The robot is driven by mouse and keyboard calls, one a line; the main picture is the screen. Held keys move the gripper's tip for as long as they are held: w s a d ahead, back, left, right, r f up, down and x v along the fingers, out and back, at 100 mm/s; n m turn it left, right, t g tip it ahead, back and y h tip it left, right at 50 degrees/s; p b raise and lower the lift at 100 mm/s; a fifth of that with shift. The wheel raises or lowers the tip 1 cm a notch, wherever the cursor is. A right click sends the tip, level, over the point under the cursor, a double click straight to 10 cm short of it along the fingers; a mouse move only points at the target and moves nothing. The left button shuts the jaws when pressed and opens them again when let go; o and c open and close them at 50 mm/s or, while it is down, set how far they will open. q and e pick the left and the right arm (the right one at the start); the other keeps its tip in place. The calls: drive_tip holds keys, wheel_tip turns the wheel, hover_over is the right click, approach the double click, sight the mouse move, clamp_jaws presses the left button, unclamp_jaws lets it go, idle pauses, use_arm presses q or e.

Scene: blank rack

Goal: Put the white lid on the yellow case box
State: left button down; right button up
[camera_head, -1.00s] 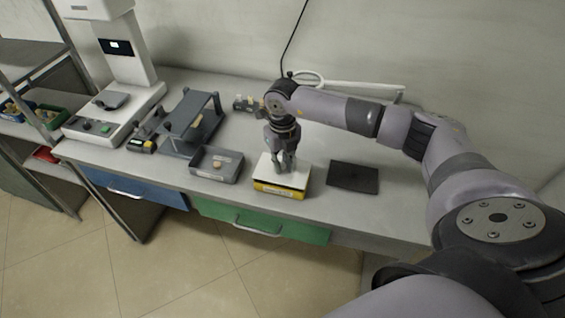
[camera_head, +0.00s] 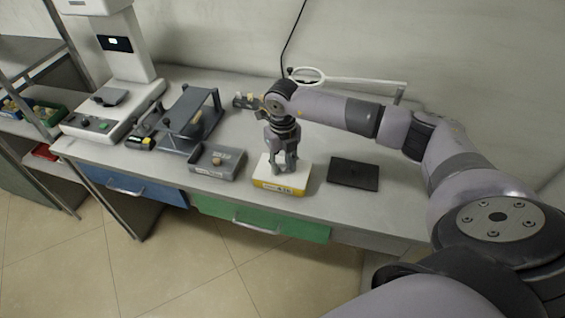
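The yellow case box (camera_head: 279,189) stands on the bench near its front edge, with only its yellow front band clearly showing. The white lid (camera_head: 264,173) lies on top of it and looks level and flush with the rim. My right gripper (camera_head: 285,170) points down from above, with its fingertips at the middle of the lid. The fingers hide part of the lid, and I cannot tell whether they still grip it. My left gripper is not in view.
A grey tray (camera_head: 218,174) with a small tan part stands left of the box. A dark flat pad (camera_head: 353,174) lies to the right. A dark metal stand (camera_head: 181,138) and a white instrument (camera_head: 110,120) are farther left. A magnifier (camera_head: 307,75) is behind my arm.

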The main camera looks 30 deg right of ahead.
sight(283, 165)
drive_tip(key=shift+o, duration=0.7)
wheel_tip(283, 165, up, 12)
idle(0.5)
